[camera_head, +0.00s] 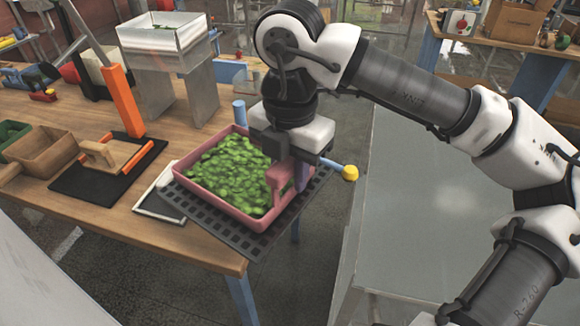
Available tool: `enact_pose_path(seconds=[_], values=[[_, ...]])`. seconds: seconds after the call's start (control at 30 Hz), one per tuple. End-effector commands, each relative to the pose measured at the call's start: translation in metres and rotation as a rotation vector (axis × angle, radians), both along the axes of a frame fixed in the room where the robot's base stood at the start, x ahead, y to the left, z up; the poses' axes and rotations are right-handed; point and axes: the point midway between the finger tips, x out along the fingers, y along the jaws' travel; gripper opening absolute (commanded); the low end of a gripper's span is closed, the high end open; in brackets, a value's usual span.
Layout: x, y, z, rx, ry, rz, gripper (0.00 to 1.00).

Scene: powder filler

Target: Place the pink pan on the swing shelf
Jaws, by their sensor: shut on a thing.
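The pink pan (216,207) is filled with green leaf-like pieces. It sits level on or just above a dark perforated shelf (255,243) at the right end of the wooden table; I cannot tell whether it touches. The shelf sticks out past the table's edge toward the grey surface. My gripper (292,184) comes down from above and is shut on the pan's right side, at its pink handle. My gripper and wrist hide the pan's far right corner.
A blue post (239,112) and a yellow-tipped blue bar (349,172) stand by the shelf. A white-framed panel (160,200) lies left of the pan. A clear hopper (165,42) on metal legs stands behind. A grey surface (420,200) is at right, with a gap between.

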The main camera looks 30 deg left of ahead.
Motion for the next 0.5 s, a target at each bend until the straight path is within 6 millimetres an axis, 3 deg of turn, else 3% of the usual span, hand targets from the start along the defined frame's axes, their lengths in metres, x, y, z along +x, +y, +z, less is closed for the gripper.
enact_pose_path(seconds=[0.4, 0.43, 0.5], values=[[0.0, 0.0003, -0.0079, 0.002, -0.001, -0.001, 0.0], [-0.0001, 0.0002, -0.0069, 0.001, 0.0, 0.0, 0.28], [-0.0001, 0.0002, -0.0062, 0.001, 0.0, 0.0, 0.37]])
